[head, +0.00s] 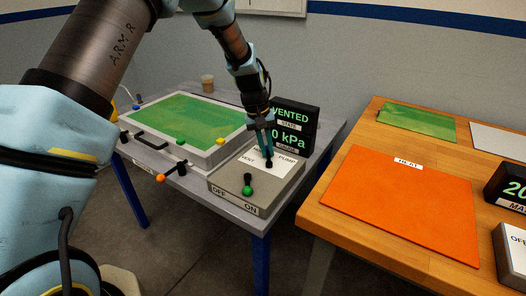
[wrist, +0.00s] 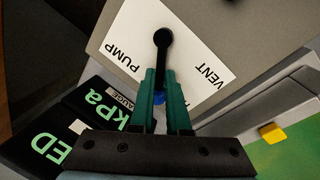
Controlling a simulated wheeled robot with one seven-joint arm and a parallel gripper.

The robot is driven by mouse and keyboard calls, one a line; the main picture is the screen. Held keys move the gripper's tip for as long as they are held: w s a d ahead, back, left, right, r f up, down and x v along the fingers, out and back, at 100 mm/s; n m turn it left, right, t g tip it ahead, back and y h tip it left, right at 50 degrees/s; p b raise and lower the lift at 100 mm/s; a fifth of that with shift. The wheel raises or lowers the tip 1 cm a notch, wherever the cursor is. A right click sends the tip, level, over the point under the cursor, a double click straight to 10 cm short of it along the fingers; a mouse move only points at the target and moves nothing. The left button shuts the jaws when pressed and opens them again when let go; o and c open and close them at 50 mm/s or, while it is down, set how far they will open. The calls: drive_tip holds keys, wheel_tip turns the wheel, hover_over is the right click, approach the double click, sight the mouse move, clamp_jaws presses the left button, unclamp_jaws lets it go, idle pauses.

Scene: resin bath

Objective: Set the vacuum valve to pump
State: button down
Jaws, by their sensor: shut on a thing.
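The vacuum valve is a black lever (wrist: 162,62) with a blue knob (wrist: 158,97), over a white label (wrist: 205,85) reading PUMP and VENT. In the wrist view the lever runs from its pivot towards my gripper, lying between the two words. My gripper (wrist: 163,90) is shut on the valve lever at its knob end, fingers on either side. In the head view my gripper (head: 268,150) comes down from above onto the grey control box (head: 228,184), hiding part of the lever. The display (head: 292,125) behind reads VENTED and 0 kPa.
A green-knobbed lever (head: 247,188) stands on the same box, marked OFF and ON. Left of the box is a framed green bed (head: 190,122) with several coloured knobs. A wooden table (head: 330,212) with an orange heat mat (head: 400,205) stands right, across a gap.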

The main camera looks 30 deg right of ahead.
drive_tip(key=m, duration=0.1)
drive_tip(key=d+m, duration=0.1)
drive_tip(key=m, duration=0.1)
drive_tip(key=shift+s+d+m, duration=0.15)
drive_tip(key=shift+s+m, duration=0.15)
drive_tip(key=shift+s, duration=0.05)
drive_tip(key=shift+s+d+m+g+y, duration=0.2)
drive_tip(key=shift+s+m, duration=0.1)
drive_tip(key=shift+m, duration=0.5)
drive_tip(key=shift+s+d+m+g+y, duration=0.2)
drive_tip(key=shift+s+m, duration=0.05)
drive_tip(key=shift+m, duration=0.55)
drive_tip(key=c, duration=0.9)
unclamp_jaws()
drive_tip(key=r, duration=0.3)
drive_tip(key=w+r+b, duration=0.1)
drive_tip(key=r, duration=0.3)
drive_tip(key=w+a+r+b, duration=0.1)
drive_tip(key=r, duration=0.2)
drive_tip(key=shift+r, duration=0.3)
